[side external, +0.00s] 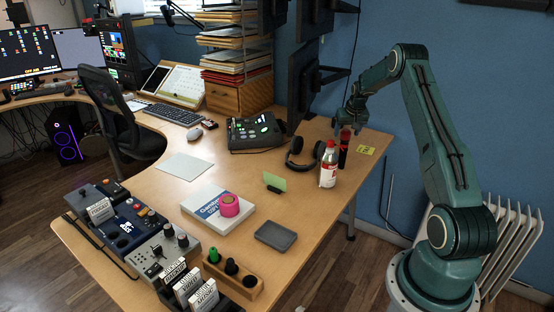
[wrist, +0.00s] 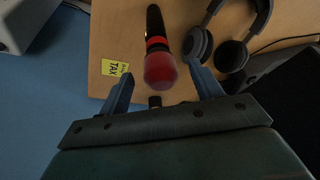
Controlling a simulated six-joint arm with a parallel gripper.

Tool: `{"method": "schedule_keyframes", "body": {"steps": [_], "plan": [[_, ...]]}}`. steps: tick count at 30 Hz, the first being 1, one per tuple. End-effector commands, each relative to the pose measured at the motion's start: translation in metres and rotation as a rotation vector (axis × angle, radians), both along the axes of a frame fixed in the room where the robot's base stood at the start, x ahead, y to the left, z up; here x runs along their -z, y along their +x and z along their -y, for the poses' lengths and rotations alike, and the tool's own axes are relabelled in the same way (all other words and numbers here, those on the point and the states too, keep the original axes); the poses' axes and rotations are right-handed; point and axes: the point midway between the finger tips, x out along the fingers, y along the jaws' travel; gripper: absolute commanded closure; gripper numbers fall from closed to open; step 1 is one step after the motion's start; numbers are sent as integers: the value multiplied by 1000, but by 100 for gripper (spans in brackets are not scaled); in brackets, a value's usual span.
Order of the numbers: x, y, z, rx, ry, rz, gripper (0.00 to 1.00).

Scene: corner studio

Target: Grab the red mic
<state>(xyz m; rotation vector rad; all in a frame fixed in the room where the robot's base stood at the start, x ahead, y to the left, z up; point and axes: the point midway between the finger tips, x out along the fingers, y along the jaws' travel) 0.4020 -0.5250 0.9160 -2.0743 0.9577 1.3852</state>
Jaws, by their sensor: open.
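The red mic has a red head and a black body. In the wrist view the red mic (wrist: 160,68) lies between my open fingers, its red head toward me and its black body pointing away. In the side view the red mic (side external: 344,150) stands upright near the table's right edge, below my gripper. My gripper (side external: 352,124) is open, close above the mic's head. In the wrist view my gripper (wrist: 162,90) has one finger on each side of the head, and I cannot tell whether they touch it.
Black headphones (side external: 304,154) lie left of the mic. A white bottle with a red cap (side external: 328,170) stands in front of it. A yellow note (side external: 366,150) lies to its right, near the table edge. A monitor (side external: 303,85) stands behind.

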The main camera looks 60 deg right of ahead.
Motion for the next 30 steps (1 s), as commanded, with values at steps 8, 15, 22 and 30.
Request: {"method": "schedule_keyframes", "body": {"steps": [8, 15, 22, 30], "plan": [[5, 1, 1, 0, 1, -1, 35], [24, 6, 7, 0, 2, -1, 35], [44, 12, 14, 0, 2, -1, 35], [48, 13, 15, 0, 0, 0, 35]]}}
